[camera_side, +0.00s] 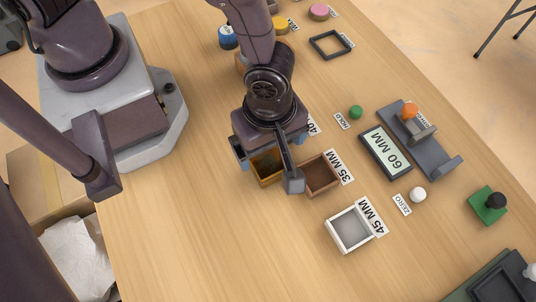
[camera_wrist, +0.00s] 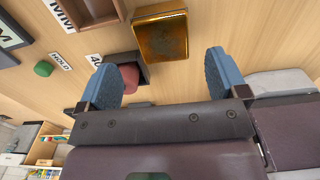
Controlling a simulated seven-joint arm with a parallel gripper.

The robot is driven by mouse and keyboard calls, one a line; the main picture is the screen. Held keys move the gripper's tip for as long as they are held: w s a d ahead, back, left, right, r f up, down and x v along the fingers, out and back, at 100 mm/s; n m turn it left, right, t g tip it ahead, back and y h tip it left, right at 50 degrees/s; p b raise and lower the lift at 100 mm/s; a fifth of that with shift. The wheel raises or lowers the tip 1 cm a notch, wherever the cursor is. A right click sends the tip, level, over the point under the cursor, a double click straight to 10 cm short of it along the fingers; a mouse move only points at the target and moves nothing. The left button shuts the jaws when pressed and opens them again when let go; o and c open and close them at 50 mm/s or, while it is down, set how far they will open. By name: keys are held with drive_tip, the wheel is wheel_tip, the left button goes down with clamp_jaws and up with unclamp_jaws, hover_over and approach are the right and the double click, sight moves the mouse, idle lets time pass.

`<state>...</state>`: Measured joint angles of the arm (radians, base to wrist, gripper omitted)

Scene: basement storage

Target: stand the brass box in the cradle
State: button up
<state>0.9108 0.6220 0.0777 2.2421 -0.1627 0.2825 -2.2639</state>
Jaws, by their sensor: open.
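The brass box (camera_side: 267,169) is on the table below my gripper in the side view, partly covered by it. In the wrist view the brass box (camera_wrist: 160,38) shows as a gold block at the top, ahead of the fingertips and apart from both. My gripper (camera_side: 271,151) is open and empty. Its blue fingers (camera_wrist: 163,76) stand wide apart in the wrist view.
A brown tray (camera_side: 321,175) marked 35 MM and a white tray (camera_side: 349,231) marked 45 MM stand right of the brass box. A dark tray with a reddish inside (camera_wrist: 127,73) is close to it. The display (camera_side: 386,151) and a white button (camera_side: 418,194) lie near the channel.

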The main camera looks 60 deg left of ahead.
sight(268, 160)
drive_tip(key=shift+s+d+f, duration=0.1)
drive_tip(key=shift+f, duration=1.3)
drive_tip(key=shift+s+d+f, duration=0.1)
drive_tip(key=shift+f, duration=1.25)
drive_tip(key=c, duration=1.2)
drive_tip(key=shift+o, duration=0.2)
drive_tip(key=shift+r, duration=0.2)
